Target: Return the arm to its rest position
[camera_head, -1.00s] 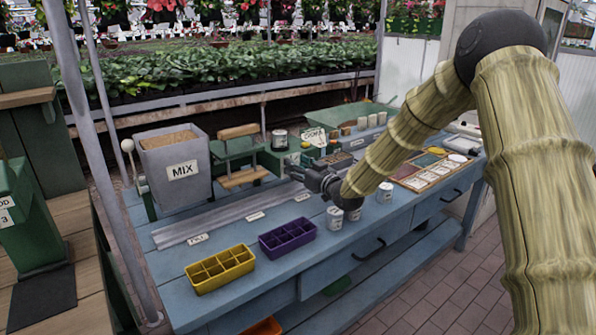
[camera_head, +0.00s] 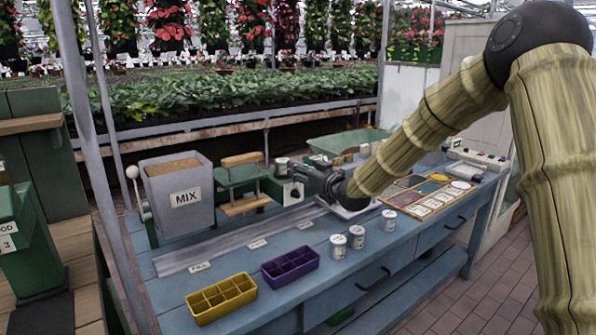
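My arm, with a bamboo-like surface, reaches in from the right over the blue workbench (camera_head: 225,262). My dark gripper (camera_head: 303,176) is above the back middle of the bench, beside the green press-like stand (camera_head: 240,180). It points left. The fingertips are small and dark, so I cannot tell whether they are open or shut, and I see nothing clearly held. A pale item (camera_head: 292,193) shows just below the fingertips; whether they touch it I cannot tell.
A grey MIX bin (camera_head: 183,198) stands at the left. A yellow tray (camera_head: 221,299) and a purple tray (camera_head: 290,266) lie at the front. Several white cans, including one (camera_head: 338,247), stand right of them.

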